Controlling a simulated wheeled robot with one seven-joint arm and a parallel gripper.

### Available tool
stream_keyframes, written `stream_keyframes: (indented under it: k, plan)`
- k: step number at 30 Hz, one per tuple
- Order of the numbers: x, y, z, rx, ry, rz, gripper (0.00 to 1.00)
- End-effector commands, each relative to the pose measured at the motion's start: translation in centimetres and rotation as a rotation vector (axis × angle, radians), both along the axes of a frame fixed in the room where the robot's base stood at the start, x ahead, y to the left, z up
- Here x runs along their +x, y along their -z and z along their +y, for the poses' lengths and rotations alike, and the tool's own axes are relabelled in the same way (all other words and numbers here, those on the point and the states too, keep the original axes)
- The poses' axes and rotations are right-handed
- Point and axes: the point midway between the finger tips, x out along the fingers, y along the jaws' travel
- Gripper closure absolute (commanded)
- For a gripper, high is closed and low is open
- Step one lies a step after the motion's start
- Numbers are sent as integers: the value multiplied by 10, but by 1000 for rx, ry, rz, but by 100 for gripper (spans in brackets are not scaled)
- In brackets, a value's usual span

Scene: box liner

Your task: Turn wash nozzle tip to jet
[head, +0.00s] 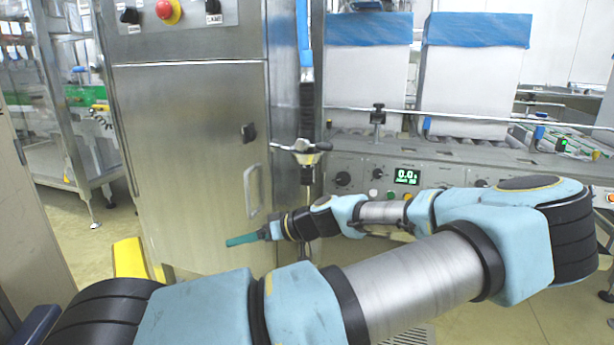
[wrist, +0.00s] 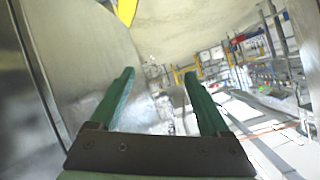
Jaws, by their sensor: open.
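What looks like the wash nozzle (head: 306,153) hangs at the end of a blue hose (head: 303,35) in front of the steel cabinet's right edge in the head view. It has a black upper section, a pale metal body with side handles, and a dark lower end. I cannot make out the tip's setting. My gripper (head: 243,240) is below and to the left of the nozzle, apart from it, with its green fingers pointing left. In the wrist view my gripper (wrist: 160,73) is open, with nothing between the fingers. I do not recognise the nozzle there.
The steel cabinet (head: 190,130) with a vertical handle (head: 254,191) stands behind my gripper. A control panel with a lit display (head: 407,177) is at the right, below two white blue-topped panels. A yellow object (head: 130,258) stands at the lower left. Floor shows at the far left.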

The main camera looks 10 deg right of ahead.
Motion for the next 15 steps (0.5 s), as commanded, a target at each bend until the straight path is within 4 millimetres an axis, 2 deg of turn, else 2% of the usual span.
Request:
stream_keyframes:
  k: [1, 3, 6, 9, 12, 15]
  plan:
    - [10, -18, -30, 34, 69, -109, 20]
    - [17, -45, -72, 47, 153, -259, 20]
    - [15, -76, -127, 39, 262, -432, 20]
    - [6, -98, -171, 17, 350, -553, 20]
    - [-3, -113, -199, -2, 408, -629, 20]
    - [-8, -119, -212, -15, 437, -666, 20]
